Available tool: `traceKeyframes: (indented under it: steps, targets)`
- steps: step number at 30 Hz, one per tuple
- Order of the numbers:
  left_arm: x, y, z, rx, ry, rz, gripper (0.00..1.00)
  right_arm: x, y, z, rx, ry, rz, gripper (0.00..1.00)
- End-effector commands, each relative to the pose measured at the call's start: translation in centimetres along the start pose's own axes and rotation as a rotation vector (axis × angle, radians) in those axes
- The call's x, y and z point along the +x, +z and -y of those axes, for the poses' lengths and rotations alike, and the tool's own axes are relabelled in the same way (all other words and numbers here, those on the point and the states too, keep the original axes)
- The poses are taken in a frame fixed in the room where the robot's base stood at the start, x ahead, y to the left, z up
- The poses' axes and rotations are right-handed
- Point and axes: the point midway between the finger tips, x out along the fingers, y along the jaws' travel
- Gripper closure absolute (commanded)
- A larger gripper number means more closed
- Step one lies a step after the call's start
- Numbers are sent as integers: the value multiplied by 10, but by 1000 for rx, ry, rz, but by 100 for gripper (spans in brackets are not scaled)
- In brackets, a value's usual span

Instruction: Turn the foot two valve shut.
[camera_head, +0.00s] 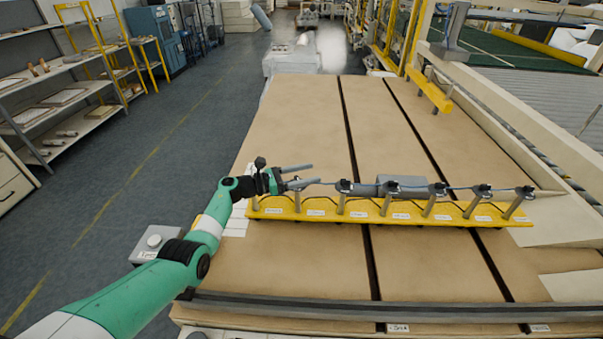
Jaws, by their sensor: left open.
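A yellow rail (375,210) lies across the brown table and carries a row of several grey posts with dark valve heads. Small white labels sit on the rail, but they are too small to read, so I cannot tell which valve is foot two. One valve head (343,187) stands just right of my left gripper, and another (437,190) is farther right. My left gripper (314,174) is open at the rail's left end, its fingers pointing right. My right gripper is not in view.
The brown table (300,110) has dark slots and is mostly bare behind and in front of the rail. A grey cylinder (402,181) lies behind the valves. A grey button box (152,243) stands at the table's left. Shelves (60,90) are far left.

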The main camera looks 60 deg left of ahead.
Motion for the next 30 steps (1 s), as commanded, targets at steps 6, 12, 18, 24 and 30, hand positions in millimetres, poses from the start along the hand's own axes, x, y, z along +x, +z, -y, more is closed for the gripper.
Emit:
traceKeyframes:
  steps: [6,12,18,24,30]
  targets:
    - [-6,41,9,4,-1,1,31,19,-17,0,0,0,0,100]
    - [-20,71,30,5,0,1,31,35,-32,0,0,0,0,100]
    - [-38,93,58,1,0,0,31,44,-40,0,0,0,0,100]
    - [-60,110,90,1,1,0,31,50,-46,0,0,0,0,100]
    - [-74,120,112,0,0,0,31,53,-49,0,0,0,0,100]
